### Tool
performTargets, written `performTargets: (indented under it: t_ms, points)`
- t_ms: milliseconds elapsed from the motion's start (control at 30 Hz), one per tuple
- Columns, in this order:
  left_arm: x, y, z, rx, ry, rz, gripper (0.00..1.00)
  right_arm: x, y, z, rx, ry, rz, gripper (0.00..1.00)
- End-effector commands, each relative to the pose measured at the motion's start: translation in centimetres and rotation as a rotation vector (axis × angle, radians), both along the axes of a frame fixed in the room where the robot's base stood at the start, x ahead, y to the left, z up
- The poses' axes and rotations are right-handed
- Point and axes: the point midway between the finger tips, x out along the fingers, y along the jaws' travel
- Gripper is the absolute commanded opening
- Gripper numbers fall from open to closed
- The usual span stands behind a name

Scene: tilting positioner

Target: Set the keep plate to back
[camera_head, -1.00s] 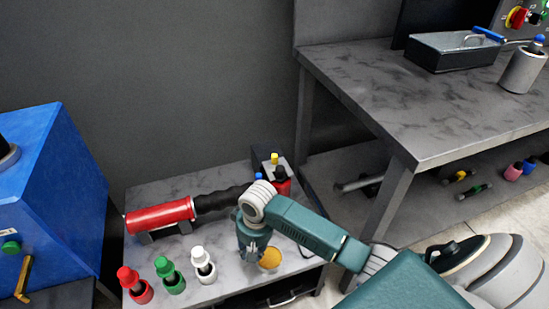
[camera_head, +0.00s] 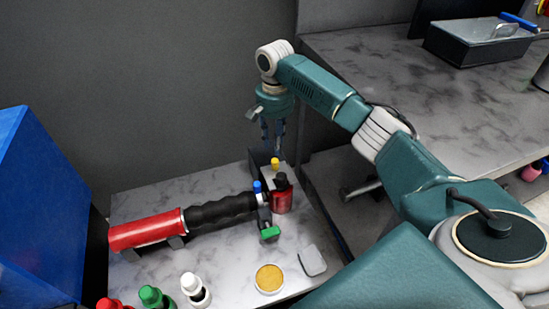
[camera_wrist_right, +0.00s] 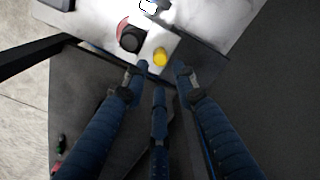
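A small light plate (camera_head: 265,177) with a yellow knob (camera_head: 275,162) stands at the back right of the marble table, against a dark block. I take it for the keep plate, but cannot be sure. My right gripper (camera_head: 273,141) hangs pointing down above and behind the knob. In the right wrist view the yellow knob (camera_wrist_right: 160,57) shows just beyond the spread, empty fingertips (camera_wrist_right: 160,75), apart from them. My left gripper is not in view.
A red and black handled tool (camera_head: 150,229), a blue knob (camera_head: 257,186), a green tab (camera_head: 270,233) and a yellow disc (camera_head: 269,278) are nearby. A higher bench (camera_head: 400,90) stands right.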

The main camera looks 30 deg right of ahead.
Motion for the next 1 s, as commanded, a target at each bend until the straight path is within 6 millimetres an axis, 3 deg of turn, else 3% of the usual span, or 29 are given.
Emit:
performTargets:
  t_ms: [200,400,600,867,1000]
  points:
    - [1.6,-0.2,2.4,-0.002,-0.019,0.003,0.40,-0.1,0.0,-4.7,-0.002,0.004,0.001,0.28]
    - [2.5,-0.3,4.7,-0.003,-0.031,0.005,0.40,-0.1,0.0,-7.7,-0.002,0.002,0.002,0.28]
    - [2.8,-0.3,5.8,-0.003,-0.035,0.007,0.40,0.0,0.0,-8.9,-0.001,0.000,0.003,0.28]
    - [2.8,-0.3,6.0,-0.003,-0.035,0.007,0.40,0.0,0.0,-9.0,-0.001,0.000,0.003,0.28]
    - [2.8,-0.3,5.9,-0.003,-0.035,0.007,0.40,0.0,0.0,-9.0,-0.001,0.000,0.003,0.02]
